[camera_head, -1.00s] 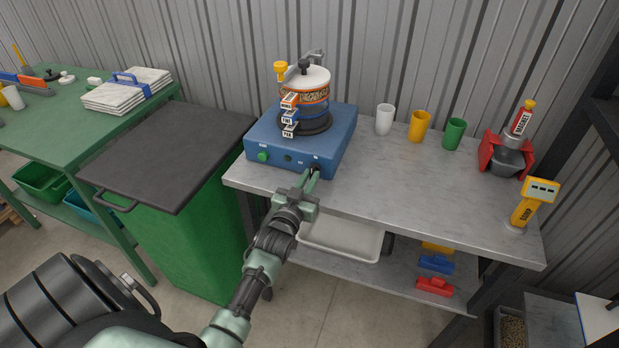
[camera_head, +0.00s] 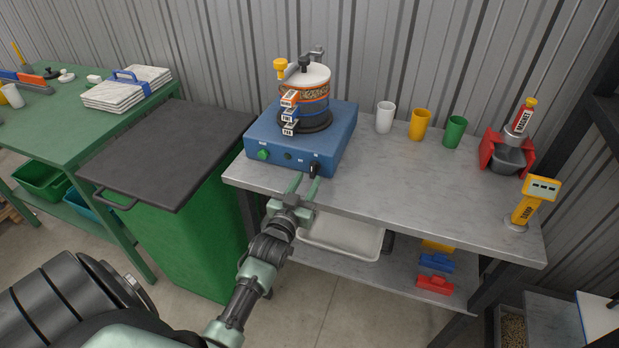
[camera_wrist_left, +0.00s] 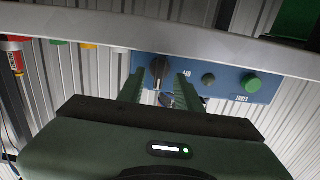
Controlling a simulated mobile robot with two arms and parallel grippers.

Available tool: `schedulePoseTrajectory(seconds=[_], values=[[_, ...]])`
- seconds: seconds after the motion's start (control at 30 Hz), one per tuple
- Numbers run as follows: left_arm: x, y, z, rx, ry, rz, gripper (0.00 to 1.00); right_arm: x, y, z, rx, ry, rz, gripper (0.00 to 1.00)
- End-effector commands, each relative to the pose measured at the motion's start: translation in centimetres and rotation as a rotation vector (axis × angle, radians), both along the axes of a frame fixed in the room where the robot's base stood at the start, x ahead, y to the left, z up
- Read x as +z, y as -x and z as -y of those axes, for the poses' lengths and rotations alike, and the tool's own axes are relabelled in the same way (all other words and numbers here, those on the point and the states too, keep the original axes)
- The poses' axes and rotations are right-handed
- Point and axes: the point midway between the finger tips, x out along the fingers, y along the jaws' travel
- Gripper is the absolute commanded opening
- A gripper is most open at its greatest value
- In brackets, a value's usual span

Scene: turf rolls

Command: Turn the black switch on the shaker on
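The shaker (camera_head: 335,143) is a blue box on the grey bench, with a round sieve stack (camera_head: 305,90) clamped on top. Its black switch (camera_head: 313,170) is on the front panel at the right; in the left wrist view the switch (camera_wrist_left: 159,70) is a black knob beside a small white label. My left gripper (camera_head: 307,184) is open just in front of the switch. In the left wrist view its two fingers (camera_wrist_left: 160,86) stand either side of the knob, apart from each other; I cannot tell whether they touch it. My right gripper is not in view.
A green button (camera_head: 263,155) and a dark round knob (camera_head: 288,157) are on the same panel. White, yellow and green cups (camera_head: 420,125) stand right of the shaker. A black-lidded green bin (camera_head: 165,150) is at left. The bench front is clear.

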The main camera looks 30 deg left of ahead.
Motion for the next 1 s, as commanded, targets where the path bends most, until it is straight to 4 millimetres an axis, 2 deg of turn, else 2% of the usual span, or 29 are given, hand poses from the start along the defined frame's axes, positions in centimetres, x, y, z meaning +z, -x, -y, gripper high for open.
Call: schedulePoseTrajectory(seconds=[0.1, 0.33, 1.0], values=[[-0.2, 2.3, 0.5, 0.0, 0.0, -0.002, 0.35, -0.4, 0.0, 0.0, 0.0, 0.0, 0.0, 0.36], [-0.1, 4.8, 1.1, 0.0, -0.001, -0.001, 0.35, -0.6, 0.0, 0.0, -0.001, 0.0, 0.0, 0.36], [-0.2, 5.2, 1.5, -0.005, 0.002, -0.019, 0.35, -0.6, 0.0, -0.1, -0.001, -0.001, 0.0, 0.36]])
